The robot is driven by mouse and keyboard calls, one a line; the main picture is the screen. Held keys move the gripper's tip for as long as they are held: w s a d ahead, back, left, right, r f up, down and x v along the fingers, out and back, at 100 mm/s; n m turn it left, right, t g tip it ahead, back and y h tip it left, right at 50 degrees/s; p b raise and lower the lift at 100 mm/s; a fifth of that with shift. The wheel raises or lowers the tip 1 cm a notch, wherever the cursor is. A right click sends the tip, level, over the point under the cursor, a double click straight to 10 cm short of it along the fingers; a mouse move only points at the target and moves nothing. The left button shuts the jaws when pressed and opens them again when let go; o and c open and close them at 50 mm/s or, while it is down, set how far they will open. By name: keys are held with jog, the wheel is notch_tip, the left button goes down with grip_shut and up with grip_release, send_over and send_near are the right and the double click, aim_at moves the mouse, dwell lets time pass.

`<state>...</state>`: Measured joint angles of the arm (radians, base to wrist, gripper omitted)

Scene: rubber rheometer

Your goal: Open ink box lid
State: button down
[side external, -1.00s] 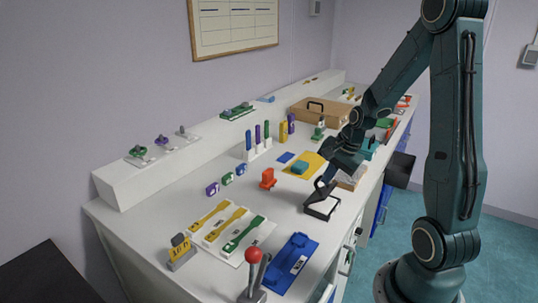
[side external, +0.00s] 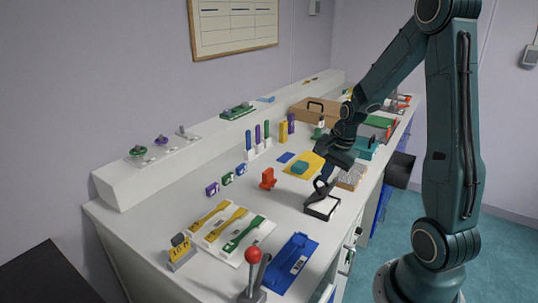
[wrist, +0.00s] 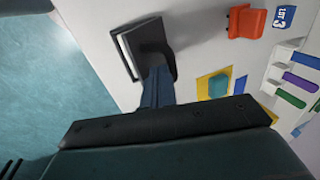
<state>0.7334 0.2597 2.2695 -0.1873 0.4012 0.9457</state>
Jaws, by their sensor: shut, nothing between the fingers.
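The ink box (side external: 322,210) is a small black-rimmed box near the front edge of the bench; its pale inside shows from the side. A dark piece, which looks like its raised lid (side external: 320,184), stands at its far side, close to my fingertips. My gripper (side external: 325,178) points down behind the box and is shut with nothing in it. In the wrist view the box (wrist: 127,55) lies just beyond my blue-grey fingers (wrist: 158,74), with a dark panel beside them. I cannot tell whether the fingers touch the lid.
A red-orange holder (side external: 268,179) stands left of the box. A yellow mat (side external: 315,157) with a teal block (side external: 300,167) lies behind. A blue tray (side external: 291,262) and a red-knobbed lever (side external: 253,257) are nearer the camera. Bench around the box's left is clear.

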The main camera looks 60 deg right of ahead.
jog(key=shift+w, duration=0.15)
jog(key=shift+w+r+g, duration=0.15)
jog(key=shift+w+g, duration=0.65)
jog(key=shift+g, duration=0.05)
jog(key=shift+w+r+g, duration=0.15)
jog(key=shift+w+g, duration=0.65)
jog(key=shift+g, duration=0.05)
jog(key=shift+w+f+g, duration=0.25)
jog(key=shift+w+g, duration=0.45)
jog(key=shift+w, duration=0.5)
jog(key=shift+w+f+g, duration=0.2)
jog(key=shift+w+g, duration=0.5)
jog(key=shift+w, duration=0.5)
jog(key=shift+r, duration=0.1)
jog(key=s+v, duration=0.1)
jog(key=v, duration=1)
jog(key=shift+r, duration=0.5)
